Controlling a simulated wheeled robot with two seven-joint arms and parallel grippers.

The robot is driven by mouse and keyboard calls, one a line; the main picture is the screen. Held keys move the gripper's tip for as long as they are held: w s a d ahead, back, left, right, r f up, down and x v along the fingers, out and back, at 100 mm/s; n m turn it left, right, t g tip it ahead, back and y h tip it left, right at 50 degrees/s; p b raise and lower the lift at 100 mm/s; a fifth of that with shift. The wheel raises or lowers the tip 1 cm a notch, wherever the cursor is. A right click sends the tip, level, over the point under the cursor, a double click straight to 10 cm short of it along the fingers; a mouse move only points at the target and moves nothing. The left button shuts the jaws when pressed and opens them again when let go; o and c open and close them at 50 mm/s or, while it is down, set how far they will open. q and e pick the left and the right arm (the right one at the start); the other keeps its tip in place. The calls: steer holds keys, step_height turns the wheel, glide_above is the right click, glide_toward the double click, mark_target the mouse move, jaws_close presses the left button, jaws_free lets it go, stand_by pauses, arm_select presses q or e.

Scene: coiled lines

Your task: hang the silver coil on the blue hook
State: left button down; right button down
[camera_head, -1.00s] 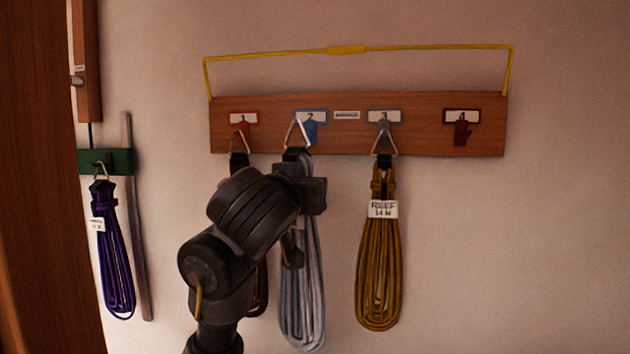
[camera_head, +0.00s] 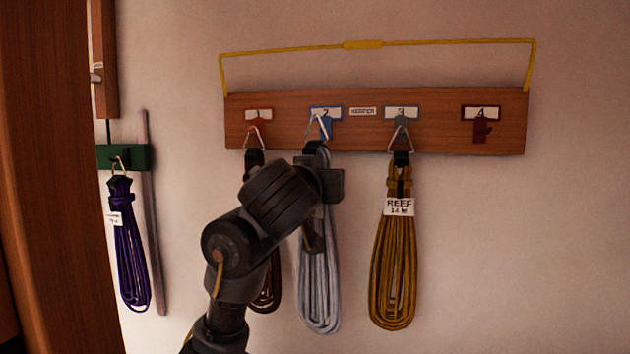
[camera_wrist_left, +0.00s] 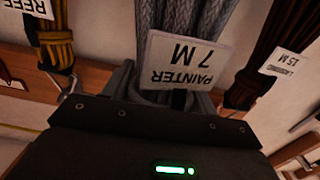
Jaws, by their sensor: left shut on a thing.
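The silver coil (camera_head: 319,270) hangs long and upright below the blue hook (camera_head: 326,128), marked 2, on the wooden board. My left gripper (camera_head: 328,183) is shut on the coil's top, just under its triangular metal ring (camera_head: 317,129). The ring overlaps the blue hook's left side; I cannot tell whether it is seated over the hook. In the left wrist view the silver coil (camera_wrist_left: 187,18) is upside down, with a white tag (camera_wrist_left: 178,62) reading PAINTER 7 M. The gripper body and arm hide part of the coil. My right gripper is not in view.
A dark brown coil (camera_head: 268,290) hangs from the red hook (camera_head: 257,130), partly behind my arm. An ochre coil (camera_head: 393,265) hangs from the grey hook (camera_head: 402,127). The dark red hook (camera_head: 482,130) is bare. A purple coil (camera_head: 129,250) hangs at far left.

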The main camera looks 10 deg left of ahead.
arm_select(q)
steer(key=w+f+b, duration=0.1)
steer(key=w+b, duration=0.1)
steer(key=w, duration=0.4)
steer(key=shift+w+f+b, duration=0.15)
steer(key=shift+f+b, duration=0.1)
steer(key=shift+b, duration=0.05)
stand_by(0.3)
stand_by(0.7)
steer(key=shift+c, duration=1.9)
jaws_free()
steer(key=shift+f, duration=0.1)
